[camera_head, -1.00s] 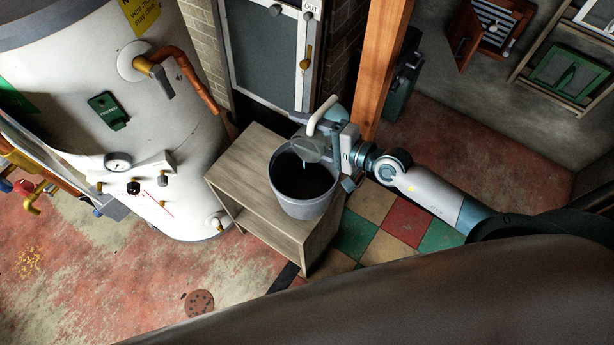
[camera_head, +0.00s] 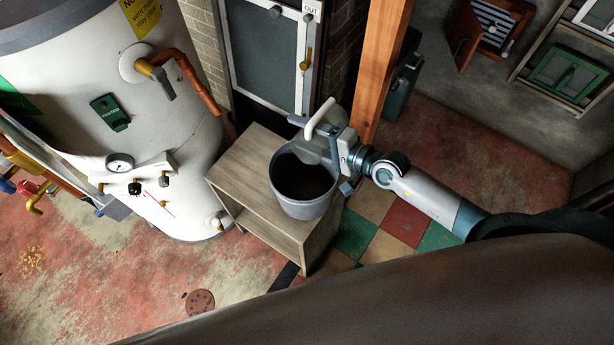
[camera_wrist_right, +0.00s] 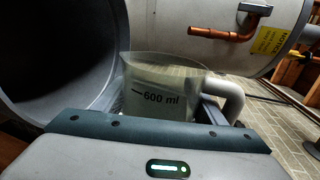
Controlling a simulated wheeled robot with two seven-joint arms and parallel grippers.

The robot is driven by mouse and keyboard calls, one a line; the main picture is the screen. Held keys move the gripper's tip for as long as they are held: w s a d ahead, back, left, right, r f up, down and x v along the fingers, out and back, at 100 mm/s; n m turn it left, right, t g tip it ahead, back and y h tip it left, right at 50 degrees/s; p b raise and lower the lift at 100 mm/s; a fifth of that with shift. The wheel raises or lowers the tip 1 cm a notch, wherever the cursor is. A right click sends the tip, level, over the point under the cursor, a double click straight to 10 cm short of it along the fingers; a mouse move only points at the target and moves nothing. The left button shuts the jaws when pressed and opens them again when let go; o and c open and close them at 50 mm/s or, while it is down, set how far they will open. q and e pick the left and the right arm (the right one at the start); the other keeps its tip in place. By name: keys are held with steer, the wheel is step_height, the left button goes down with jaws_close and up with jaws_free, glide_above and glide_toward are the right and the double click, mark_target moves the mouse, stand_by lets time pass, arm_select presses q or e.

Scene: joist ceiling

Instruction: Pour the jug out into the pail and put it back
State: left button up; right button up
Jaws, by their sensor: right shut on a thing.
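The jug (camera_head: 326,146) is pale and translucent with a white handle (camera_head: 320,118). It is tipped on its side over the far right part of the pail's rim. In the right wrist view the jug (camera_wrist_right: 165,82) shows a "600 ml" mark, and I cannot make out liquid in it. My right gripper (camera_head: 336,145) is shut on the jug. The grey pail (camera_head: 305,208) stands upright with a dark inside; I cannot tell how full it is. The pail's wall (camera_wrist_right: 100,45) fills the left of the right wrist view. My left gripper is not in view.
The pail stands on a wooden stand (camera_head: 245,160), whose left top is bare. A white tank (camera_head: 70,70) with pipes and a gauge stands at left. A wooden post (camera_head: 383,65) rises just behind my right gripper. A glazed door (camera_head: 268,55) is behind the stand.

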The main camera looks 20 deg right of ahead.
steer(key=shift+r, duration=0.1)
stand_by(0.3)
steer(key=shift+a+r+n+p, duration=0.1)
steer(key=shift+n+p, duration=0.2)
steer(key=shift+s+a+r+p, duration=0.1)
steer(key=shift+s+r+p, duration=0.05)
steer(key=shift+p, duration=0.15)
stand_by(0.6)
steer(key=shift+f+b, duration=0.2)
steer(key=shift+b, duration=0.3)
steer(key=shift+w+d+m+b, duration=0.35)
steer(key=shift+d+m+b, duration=0.15)
steer(key=shift+m+b, duration=0.55)
steer(key=shift+d+r+y, duration=0.1)
steer(key=shift+y, duration=0.2)
steer(key=shift+r, duration=0.15)
